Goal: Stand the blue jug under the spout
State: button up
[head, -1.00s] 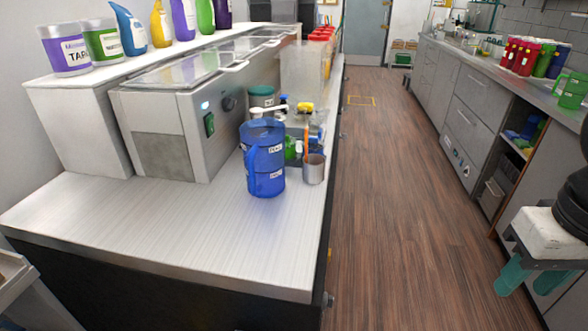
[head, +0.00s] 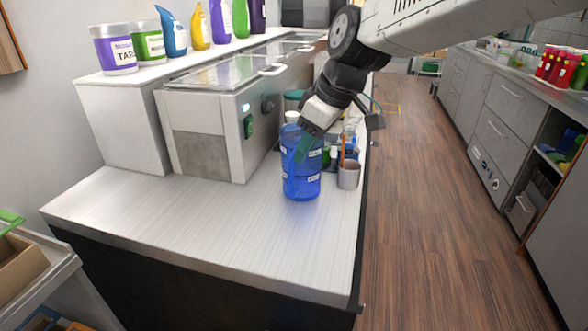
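The blue jug (head: 301,184) stands upright on the light worktop (head: 210,225), close to the right-hand edge of the counter. It has white labels on its side. My gripper (head: 304,152) reaches down from the upper right, and its teal finger overlaps the jug's upper part in the picture. I cannot tell whether it touches the jug or whether the fingers are open or shut. The gripper hides part of the jug's rim. I cannot make out a spout in this view.
A grey metal machine (head: 205,135) with a clear lid stands left of the jug. A grey cup (head: 348,175) with an orange stick stands just right of it, and small bottles crowd behind. The worktop in front is clear. Tubs and bottles line the white shelf (head: 118,90).

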aim_at(294, 170)
jog(key=x, duration=0.7)
jog(key=shift+s+a+f, duration=0.1)
jog(key=shift+a+f, duration=0.05)
jog(key=shift+f, duration=0.1)
jog(key=shift+c, duration=0.3)
grip_shut()
